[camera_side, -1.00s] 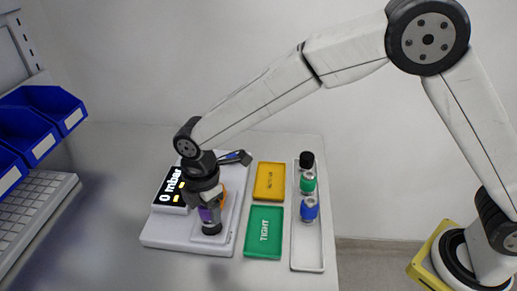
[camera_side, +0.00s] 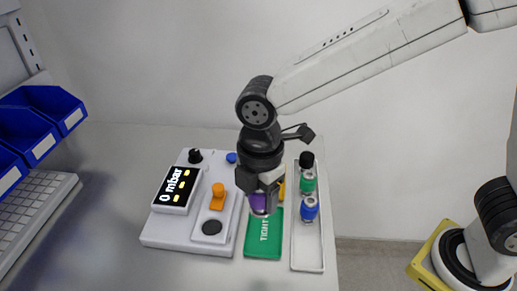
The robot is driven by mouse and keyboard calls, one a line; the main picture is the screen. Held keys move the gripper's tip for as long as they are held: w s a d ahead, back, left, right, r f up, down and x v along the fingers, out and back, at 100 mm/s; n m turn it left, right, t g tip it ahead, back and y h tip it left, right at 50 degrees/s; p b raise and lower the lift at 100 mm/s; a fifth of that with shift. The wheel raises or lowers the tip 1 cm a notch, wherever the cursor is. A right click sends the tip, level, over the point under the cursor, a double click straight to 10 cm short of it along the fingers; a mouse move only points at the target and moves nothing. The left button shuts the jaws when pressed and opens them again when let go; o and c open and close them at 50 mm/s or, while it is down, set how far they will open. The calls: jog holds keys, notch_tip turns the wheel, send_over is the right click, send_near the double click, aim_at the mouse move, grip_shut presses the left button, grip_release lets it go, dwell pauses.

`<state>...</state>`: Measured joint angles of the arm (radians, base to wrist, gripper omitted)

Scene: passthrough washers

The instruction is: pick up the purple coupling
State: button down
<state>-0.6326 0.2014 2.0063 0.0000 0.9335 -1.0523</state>
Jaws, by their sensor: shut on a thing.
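The purple coupling (camera_side: 259,203) is held in my gripper (camera_side: 260,196), which is shut on it. It hangs in front of the green tray marked TIGHT (camera_side: 263,245) in this view; its exact height is hard to tell. The gripper hides part of the coupling's upper body. A black coupling (camera_side: 306,160), a green coupling (camera_side: 308,182) and a blue coupling (camera_side: 309,209) stand in the long white tray (camera_side: 308,256) on the right.
The white test device (camera_side: 158,232) stands to the left, with a display reading 0 mbar (camera_side: 177,188), an orange clamp (camera_side: 218,197) and an empty black seat (camera_side: 212,227). A yellow tray (camera_side: 281,188) is mostly hidden behind my gripper. Blue bins (camera_side: 58,108) are at the far left.

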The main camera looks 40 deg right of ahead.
jog(key=shift+s+d+r, duration=0.3)
jog(key=shift+s, duration=0.25)
jog(key=shift+s+d+r, duration=0.25)
jog(key=shift+s, duration=0.25)
jog(key=shift+d, duration=0.1)
jog(key=s+d+f+m, duration=0.2)
jog(key=s+d+m, duration=0.1)
jog(key=s+d, duration=0.3)
jog(key=shift+s+d+f+m, duration=0.3)
jog(key=shift+s+d+f, duration=0.1)
jog(key=shift+d, duration=0.8)
jog(key=shift+w, duration=0.1)
jog(key=w+a+f, duration=0.1)
jog(key=w+f, duration=0.1)
jog(key=w, duration=0.1)
jog(key=w+a+f, duration=0.2)
jog(key=w+f, duration=0.1)
jog(key=w, duration=0.1)
jog(key=w+a+f, duration=0.1)
jog(key=w+f, duration=0.2)
jog(key=w, duration=0.1)
jog(key=shift+w+a+f, duration=0.15)
jog(key=shift+w+a, duration=0.1)
jog(key=shift+a, duration=0.05)
jog(key=shift+w+a+f, duration=0.15)
jog(key=shift+w+f, duration=0.25)
jog(key=shift+f, duration=0.1)
jog(key=shift+w+f, duration=0.1)
